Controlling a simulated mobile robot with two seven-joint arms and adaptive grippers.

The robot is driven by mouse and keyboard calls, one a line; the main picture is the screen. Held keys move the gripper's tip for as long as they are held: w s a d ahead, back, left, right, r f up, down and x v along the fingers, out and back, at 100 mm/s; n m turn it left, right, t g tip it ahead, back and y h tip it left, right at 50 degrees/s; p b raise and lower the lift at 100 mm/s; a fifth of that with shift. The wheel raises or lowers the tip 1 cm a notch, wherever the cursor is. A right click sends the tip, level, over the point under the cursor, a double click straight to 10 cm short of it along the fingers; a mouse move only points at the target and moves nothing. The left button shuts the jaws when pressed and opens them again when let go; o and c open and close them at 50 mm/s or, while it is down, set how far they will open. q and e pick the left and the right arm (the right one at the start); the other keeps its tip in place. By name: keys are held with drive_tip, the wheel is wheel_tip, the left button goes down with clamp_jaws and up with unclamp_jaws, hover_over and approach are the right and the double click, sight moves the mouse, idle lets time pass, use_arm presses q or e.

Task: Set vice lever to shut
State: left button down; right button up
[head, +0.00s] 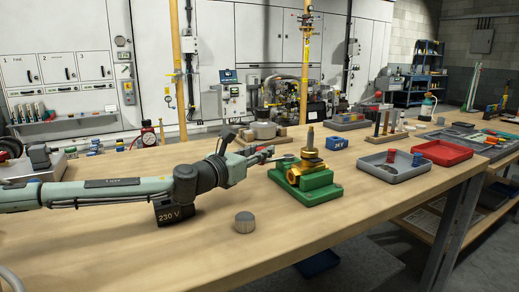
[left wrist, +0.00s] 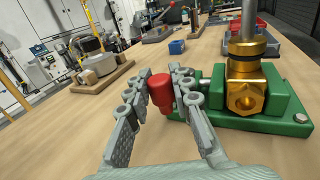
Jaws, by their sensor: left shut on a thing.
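A green vice (head: 318,190) stands on the wooden bench and holds an upright brass fitting (head: 309,160). In the left wrist view the vice (left wrist: 275,120) and the brass fitting (left wrist: 246,88) are at the right. The lever's red knob (left wrist: 160,93) shows there beside the vice's left side, between my left fingers. My left gripper (head: 267,156) reaches in from the left at the vice's left side. In the left wrist view the left gripper (left wrist: 162,88) is shut on the red knob. The fingers hide part of the lever. My right gripper is not in view.
A grey ribbed cylinder (head: 245,222) stands in front of the vice. A black box marked 230 V (head: 172,213) is under my left arm. Behind are a round device on a wooden base (left wrist: 98,75) and a blue box (head: 335,143). Grey (head: 397,178) and red (head: 440,153) trays lie right.

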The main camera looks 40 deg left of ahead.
use_arm(q)
drive_tip(key=shift+d, duration=0.2)
idle(0.3)
drive_tip(key=c, duration=1.3)
unclamp_jaws()
drive_tip(key=shift+s+a+f, duration=0.1)
drive_tip(key=shift+s+a, duration=0.2)
drive_tip(key=shift+s, duration=0.35)
drive_tip(key=shift+s+d, duration=0.1)
drive_tip(key=shift+s, duration=0.55)
drive_tip(key=shift+s+d, duration=0.2)
drive_tip(key=shift+s, duration=0.1)
drive_tip(key=s, duration=0.8)
drive_tip(key=shift+s+a, duration=0.15)
drive_tip(key=shift+s, duration=0.25)
